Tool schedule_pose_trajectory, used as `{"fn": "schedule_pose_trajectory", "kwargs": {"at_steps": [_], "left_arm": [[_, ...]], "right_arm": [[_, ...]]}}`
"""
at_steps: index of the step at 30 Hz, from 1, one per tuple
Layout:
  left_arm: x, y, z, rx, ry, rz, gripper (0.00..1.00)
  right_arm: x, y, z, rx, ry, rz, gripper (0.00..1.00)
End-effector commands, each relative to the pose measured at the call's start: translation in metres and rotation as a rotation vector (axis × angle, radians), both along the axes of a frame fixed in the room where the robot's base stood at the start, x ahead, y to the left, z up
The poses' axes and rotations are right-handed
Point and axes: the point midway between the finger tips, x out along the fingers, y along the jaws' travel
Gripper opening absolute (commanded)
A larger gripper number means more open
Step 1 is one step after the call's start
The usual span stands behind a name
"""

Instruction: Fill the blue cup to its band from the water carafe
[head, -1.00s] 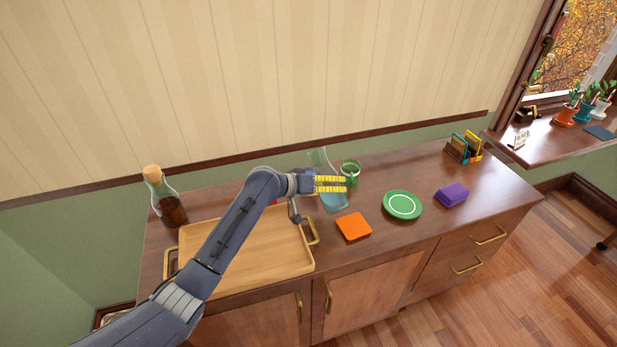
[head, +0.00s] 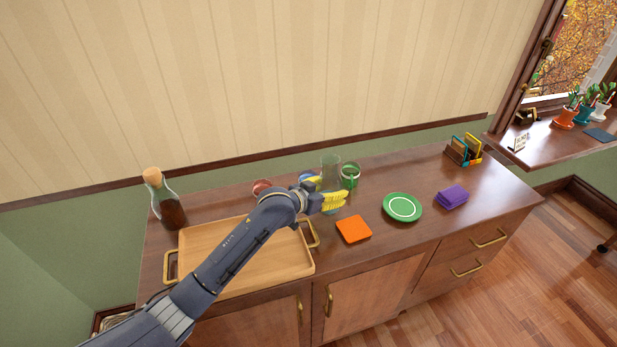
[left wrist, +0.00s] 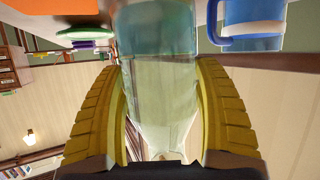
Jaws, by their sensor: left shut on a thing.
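The water carafe (head: 330,168) is clear glass and stands about upright in the head view, with my left gripper (head: 334,202) at its side. In the left wrist view, which is upside down, the yellow fingers (left wrist: 160,115) are shut on the carafe (left wrist: 158,75), with bluish water in its wide base. The blue cup (head: 308,177) is just left of the carafe, partly hidden by my gripper. It also shows in the left wrist view (left wrist: 268,43), apart from the carafe; its fill level against the band is unclear. My right gripper is not in view.
A green cup (head: 351,174) stands close right of the carafe, and a red cup (head: 261,187) farther left. An orange coaster (head: 354,229), green plate (head: 402,207) and purple cloth (head: 453,196) lie to the right. A wooden tray (head: 215,278) and corked dark bottle (head: 171,211) are left.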

Motion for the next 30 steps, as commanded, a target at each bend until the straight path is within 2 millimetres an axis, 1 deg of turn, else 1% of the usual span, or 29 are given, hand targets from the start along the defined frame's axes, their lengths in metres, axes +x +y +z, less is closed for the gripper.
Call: {"fn": "schedule_pose_trajectory", "kwargs": {"at_steps": [7,24,30], "left_arm": [[0.001,0.0,0.006,0.018,-0.036,-0.001,0.21],[0.001,0.0,0.046,0.019,-0.038,-0.001,0.21],[0.001,0.0,0.051,0.02,-0.036,0.001,0.21]], "right_arm": [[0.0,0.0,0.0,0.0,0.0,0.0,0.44],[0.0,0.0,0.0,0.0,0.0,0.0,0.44],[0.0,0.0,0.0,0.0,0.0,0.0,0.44]]}}
